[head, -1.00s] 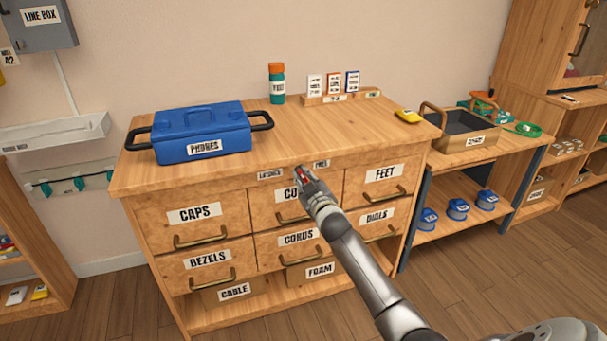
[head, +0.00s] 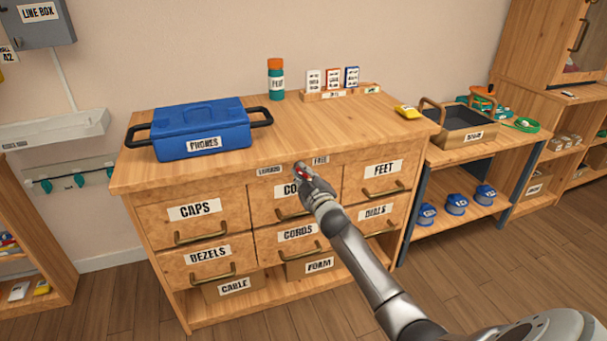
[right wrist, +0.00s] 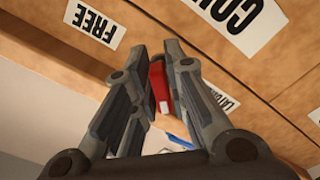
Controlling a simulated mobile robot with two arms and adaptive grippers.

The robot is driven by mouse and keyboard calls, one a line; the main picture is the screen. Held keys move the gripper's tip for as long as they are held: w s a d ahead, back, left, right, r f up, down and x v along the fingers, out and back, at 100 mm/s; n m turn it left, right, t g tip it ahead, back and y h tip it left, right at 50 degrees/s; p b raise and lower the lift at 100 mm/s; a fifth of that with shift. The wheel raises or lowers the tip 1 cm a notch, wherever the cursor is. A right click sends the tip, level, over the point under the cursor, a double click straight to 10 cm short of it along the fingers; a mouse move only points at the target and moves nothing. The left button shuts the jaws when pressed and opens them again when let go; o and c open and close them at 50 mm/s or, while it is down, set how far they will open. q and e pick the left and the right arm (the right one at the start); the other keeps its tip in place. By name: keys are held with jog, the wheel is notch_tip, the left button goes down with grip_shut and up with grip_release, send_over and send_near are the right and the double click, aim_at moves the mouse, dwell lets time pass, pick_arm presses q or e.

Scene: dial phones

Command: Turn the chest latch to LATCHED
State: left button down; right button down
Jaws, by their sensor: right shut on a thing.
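The chest latch is a small red handle (right wrist: 158,86) at the top of the chest front (head: 152,216). A LATCHED label (head: 270,170) sits to its left and a FREE label (head: 320,160) to its right. In the right wrist view the labels are upside down, with FREE (right wrist: 97,20) on the left and LATCHED (right wrist: 229,102) on the right. My right gripper (head: 300,168) is shut on the red handle, which lies between its fingers in the right wrist view. The gripper hides most of the handle in the head view. My left gripper is out of view.
The chest has several labelled drawers with brass handles just below the latch. A blue PHONES box (head: 200,128) stands on the chest top, with a green bottle (head: 276,82) behind. The front right of the top is clear. A shelf unit (head: 470,210) stands to the right.

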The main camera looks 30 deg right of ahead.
jog(key=c, duration=1.8)
grip_release()
jog(key=v, duration=1.2)
jog(key=shift+a, duration=0.1)
